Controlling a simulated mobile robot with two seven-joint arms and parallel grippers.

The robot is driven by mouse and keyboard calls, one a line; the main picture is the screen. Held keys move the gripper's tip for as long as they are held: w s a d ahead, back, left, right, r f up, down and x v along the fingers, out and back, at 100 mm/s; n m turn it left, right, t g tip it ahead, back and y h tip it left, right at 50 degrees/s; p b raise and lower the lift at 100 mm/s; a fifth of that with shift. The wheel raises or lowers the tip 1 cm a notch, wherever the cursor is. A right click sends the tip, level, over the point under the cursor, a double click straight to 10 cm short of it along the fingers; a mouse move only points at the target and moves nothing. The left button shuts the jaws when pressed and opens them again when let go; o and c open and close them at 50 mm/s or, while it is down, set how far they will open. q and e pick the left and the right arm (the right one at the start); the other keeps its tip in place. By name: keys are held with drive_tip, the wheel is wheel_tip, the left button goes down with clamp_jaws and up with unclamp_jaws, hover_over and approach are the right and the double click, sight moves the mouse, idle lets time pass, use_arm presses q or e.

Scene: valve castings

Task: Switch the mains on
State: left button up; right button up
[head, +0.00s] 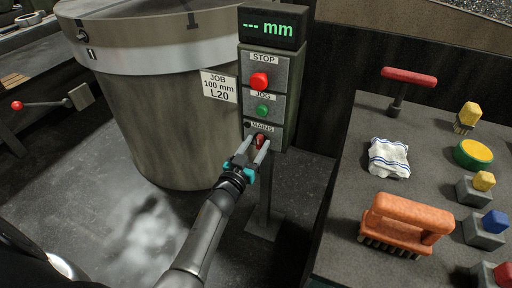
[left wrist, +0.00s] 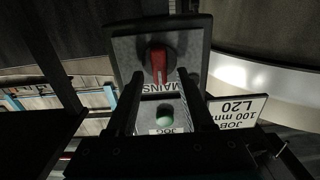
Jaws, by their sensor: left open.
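The mains switch is a red rotary knob (head: 260,141) under the MAINS label on the control box (head: 284,72). The knob also shows in the left wrist view (left wrist: 158,65), its red bar lined up with the height of that upside-down picture. My left gripper (head: 255,149) is open in front of the knob. Its two fingers (left wrist: 158,103) point at the panel, one on each side of the knob; whether they touch it I cannot tell. A small dark lamp (head: 248,125) sits beside the MAINS label. My right gripper is not in view.
Above the knob are a green JOG button (head: 263,111), a red STOP button (head: 259,81) and a display (head: 271,27) reading "--- mm". A large drum (head: 165,125) stands left. A bench (head: 345,185) on the right holds a brush (head: 404,221) and a cloth (head: 389,157).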

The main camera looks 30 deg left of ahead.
use_arm(q)
drive_tip(key=shift+w, duration=0.15)
drive_tip(key=shift+c, duration=0.3)
clamp_jaws()
